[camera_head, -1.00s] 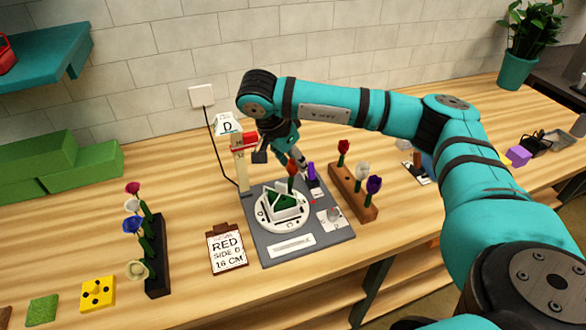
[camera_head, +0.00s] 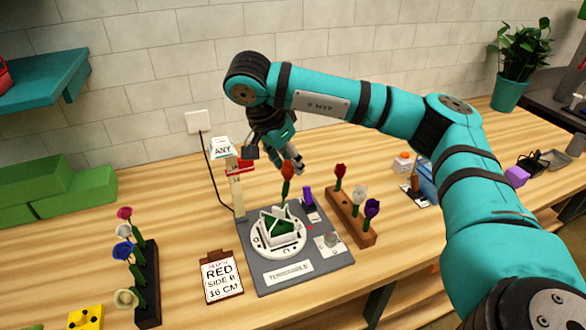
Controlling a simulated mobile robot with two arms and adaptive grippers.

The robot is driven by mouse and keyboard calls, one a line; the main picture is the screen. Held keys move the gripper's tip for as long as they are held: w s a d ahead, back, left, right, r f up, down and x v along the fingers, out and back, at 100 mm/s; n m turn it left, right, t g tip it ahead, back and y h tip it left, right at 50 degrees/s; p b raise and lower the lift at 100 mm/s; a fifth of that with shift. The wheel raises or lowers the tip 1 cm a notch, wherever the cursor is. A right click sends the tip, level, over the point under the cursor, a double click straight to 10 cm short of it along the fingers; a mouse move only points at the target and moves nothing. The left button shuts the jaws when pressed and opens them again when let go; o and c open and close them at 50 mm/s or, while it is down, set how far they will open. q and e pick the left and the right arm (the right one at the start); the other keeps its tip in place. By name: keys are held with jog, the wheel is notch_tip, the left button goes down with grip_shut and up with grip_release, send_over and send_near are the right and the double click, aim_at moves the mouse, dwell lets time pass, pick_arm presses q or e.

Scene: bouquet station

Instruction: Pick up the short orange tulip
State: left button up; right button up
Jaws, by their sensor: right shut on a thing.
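The orange tulip (camera_head: 287,171) has an orange-red bloom on a short green stem, upright above the white round holder (camera_head: 258,246) on the grey station board (camera_head: 255,281). My right gripper (camera_head: 291,166) is shut at the tulip's bloom, its fingers reaching down from the back. The exact finger contact is too small to see. The stem's lower end is close to the holder's green and white centre, and I cannot tell whether it is clear of it. My left gripper is not in view.
A wooden block (camera_head: 352,229) with red, white and purple flowers stands right of the board. A dark rack (camera_head: 148,298) with several flowers stands left. A clipboard (camera_head: 221,277) reading RED, SIDE B, 16 CM lies beside the board. A post with a sign (camera_head: 223,149) stands behind.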

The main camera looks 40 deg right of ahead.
jog(key=s+a+b, duration=0.1)
jog(key=a+b, duration=0.1)
jog(key=a, duration=1)
jog(key=shift+s, duration=0.4)
